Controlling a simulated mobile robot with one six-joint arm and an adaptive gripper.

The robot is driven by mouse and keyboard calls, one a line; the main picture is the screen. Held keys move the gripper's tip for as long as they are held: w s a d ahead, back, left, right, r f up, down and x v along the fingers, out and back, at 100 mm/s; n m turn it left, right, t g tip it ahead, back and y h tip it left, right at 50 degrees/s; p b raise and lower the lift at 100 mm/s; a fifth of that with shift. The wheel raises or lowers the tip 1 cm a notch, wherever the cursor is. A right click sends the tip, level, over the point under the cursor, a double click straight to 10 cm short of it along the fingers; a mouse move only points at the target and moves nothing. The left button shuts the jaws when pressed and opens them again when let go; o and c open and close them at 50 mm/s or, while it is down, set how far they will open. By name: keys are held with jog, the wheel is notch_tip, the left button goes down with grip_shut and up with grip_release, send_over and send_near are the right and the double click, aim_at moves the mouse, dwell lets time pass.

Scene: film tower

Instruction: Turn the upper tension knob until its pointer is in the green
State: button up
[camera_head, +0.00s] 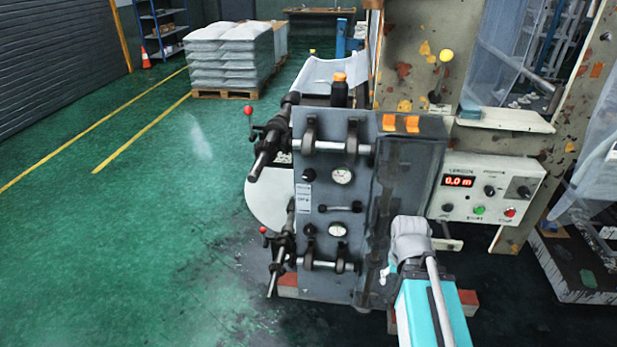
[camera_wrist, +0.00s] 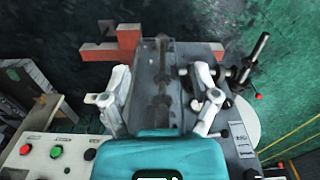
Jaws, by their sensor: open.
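The grey winder panel (camera_head: 320,260) faces the head camera. A small black knob (camera_head: 309,175) sits left of the upper round gauge (camera_head: 342,175); it looks like the upper tension knob. A second black knob (camera_head: 309,230) sits left of the lower gauge (camera_head: 338,229). The gauge pointers and any green zone are too small to read. My gripper shows in the wrist view (camera_wrist: 163,100) with its two fingers wide apart, nothing between them, above the machine's top and side. In the head view my arm hangs right of the panel and the fingers are mostly hidden.
Rollers with red-tipped levers (camera_head: 248,110) stick out left of the panel. A control box (camera_head: 490,190) with red and green buttons stands close to the right of my arm. The green floor (camera_head: 140,240) at left is free.

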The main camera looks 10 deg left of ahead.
jog(key=shift+o, duration=0.6)
jog(key=shift+w+f, duration=0.25)
jog(key=shift+w, duration=0.1)
jog(key=w+a+f+n+t+h+b, duration=0.1)
jog(key=w+n+t+h+b, duration=0.15)
jog(key=w, duration=0.25)
jog(key=w+f+n+t+h+b, duration=0.1)
jog(key=w+f+n+h+b, duration=0.15)
jog(key=w, duration=0.25)
jog(key=n+t+y+b, duration=0.3)
jog(key=n+t+b, duration=0.95)
jog(key=n, duration=0.95)
send_near(309, 177)
jog(key=s+f+t+p, duration=0.2)
jog(key=s, duration=0.1)
jog(key=shift+a+r, duration=0.15)
jog(key=shift+a, duration=0.2)
jog(key=shift+w, duration=0.15)
jog(key=w, duration=0.4)
jog(key=w+d, duration=0.1)
jog(key=w, duration=0.4)
jog(key=w+d, duration=0.1)
jog(key=w, duration=0.3)
jog(key=shift+w, duration=0.25)
